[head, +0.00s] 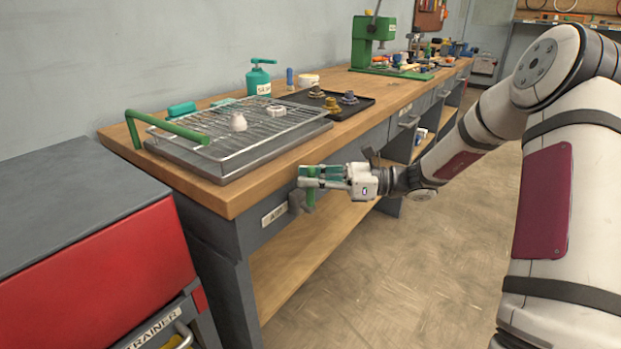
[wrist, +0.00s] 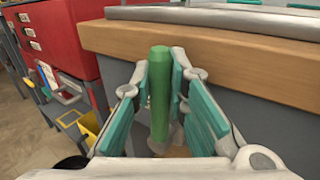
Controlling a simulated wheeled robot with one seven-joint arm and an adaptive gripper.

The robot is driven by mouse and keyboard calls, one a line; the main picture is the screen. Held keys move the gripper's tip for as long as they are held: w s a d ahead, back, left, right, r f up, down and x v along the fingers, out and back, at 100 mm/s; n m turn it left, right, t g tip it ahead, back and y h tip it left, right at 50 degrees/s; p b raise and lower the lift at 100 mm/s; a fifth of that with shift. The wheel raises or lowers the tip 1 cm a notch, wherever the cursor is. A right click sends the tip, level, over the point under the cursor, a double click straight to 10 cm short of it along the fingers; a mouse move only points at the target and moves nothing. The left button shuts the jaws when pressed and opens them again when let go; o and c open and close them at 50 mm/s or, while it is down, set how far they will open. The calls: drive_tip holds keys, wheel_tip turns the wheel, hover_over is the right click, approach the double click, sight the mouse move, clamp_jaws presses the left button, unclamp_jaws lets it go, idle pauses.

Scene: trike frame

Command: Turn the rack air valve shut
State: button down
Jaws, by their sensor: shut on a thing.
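The rack air valve has a green lever handle (head: 311,198) on the front of the workbench, beside a small white label (head: 274,215). Its grey body (head: 297,202) shows just left of the handle. In the wrist view the green handle (wrist: 159,95) stands lengthwise between the teal-padded fingers of my gripper (wrist: 162,75). The valve body is mostly hidden there.
The wooden bench top (head: 240,195) lies just above the valve and carries a wire rack on a metal tray (head: 190,165). A red and grey cabinet (head: 90,265) stands at left. The floor (head: 400,270) in front of the bench is open.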

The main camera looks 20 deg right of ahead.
drive_tip(key=d+m+p, duration=0.1)
drive_tip(key=p, duration=0.1)
drive_tip(key=w+m+t+y+p, duration=0.1)
drive_tip(key=m+p, duration=0.1)
drive_tip(key=shift+d+p, duration=0.35)
drive_tip(key=w+d+f+m+t+h+p, duration=0.1)
drive_tip(key=f+m+t, duration=0.3)
drive_tip(key=m, duration=0.7)
drive_tip(key=w+d+f+m+t+h+p, duration=0.2)
drive_tip(key=d+f+m+t, duration=0.1)
drive_tip(key=m+t, duration=0.5)
drive_tip(key=shift+w+d+f+m+t+h+p, duration=0.25)
drive_tip(key=shift+f+m+t, duration=0.2)
drive_tip(key=shift+m, duration=0.95)
drive_tip(key=shift+h, duration=0.25)
drive_tip(key=c, duration=1.8)
unclamp_jaws()
drive_tip(key=v, duration=1.2)
drive_tip(key=shift+f, duration=0.15)
